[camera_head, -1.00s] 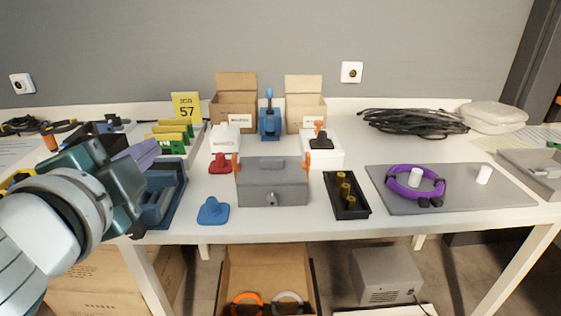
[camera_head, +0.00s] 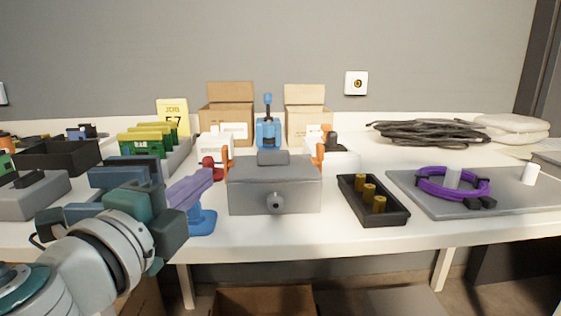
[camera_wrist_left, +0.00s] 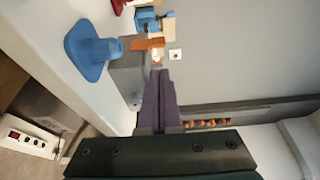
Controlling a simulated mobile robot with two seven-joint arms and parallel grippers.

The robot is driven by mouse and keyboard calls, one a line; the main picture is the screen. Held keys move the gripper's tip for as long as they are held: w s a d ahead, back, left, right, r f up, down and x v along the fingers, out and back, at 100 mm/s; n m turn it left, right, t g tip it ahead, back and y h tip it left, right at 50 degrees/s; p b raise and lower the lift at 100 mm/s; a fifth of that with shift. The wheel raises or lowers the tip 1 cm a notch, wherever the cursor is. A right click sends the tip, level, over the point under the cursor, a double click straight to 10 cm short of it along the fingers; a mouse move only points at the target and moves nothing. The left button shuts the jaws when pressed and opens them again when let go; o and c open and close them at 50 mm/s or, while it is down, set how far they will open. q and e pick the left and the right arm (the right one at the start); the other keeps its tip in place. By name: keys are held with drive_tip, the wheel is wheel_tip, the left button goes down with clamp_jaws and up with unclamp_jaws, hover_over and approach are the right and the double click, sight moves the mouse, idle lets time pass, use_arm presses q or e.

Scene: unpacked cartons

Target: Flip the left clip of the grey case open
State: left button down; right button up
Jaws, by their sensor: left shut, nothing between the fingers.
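The matching orange right clip (camera_head: 319,156) stands up at the right side. My left gripper (camera_head: 207,174), with purple fingers, is shut and empty, just left of the case and apart from the left clip. In the left wrist view the shut fingers (camera_wrist_left: 160,74) point toward the orange clip (camera_wrist_left: 147,43), beside the grey case (camera_wrist_left: 129,78). My right gripper is out of view.
A red item (camera_head: 211,168) and white boxes are behind. A black tray (camera_head: 372,202) lies to the right. The table front before the case is clear.

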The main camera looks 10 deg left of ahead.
sight(231, 171)
use_arm(q)
drive_tip(key=w, duration=0.3)
drive_tip(key=w+b, duration=0.1)
drive_tip(key=w, duration=0.2)
drive_tip(key=w+b, duration=0.1)
drive_tip(key=w, duration=0.3)
drive_tip(key=shift+d, duration=0.3)
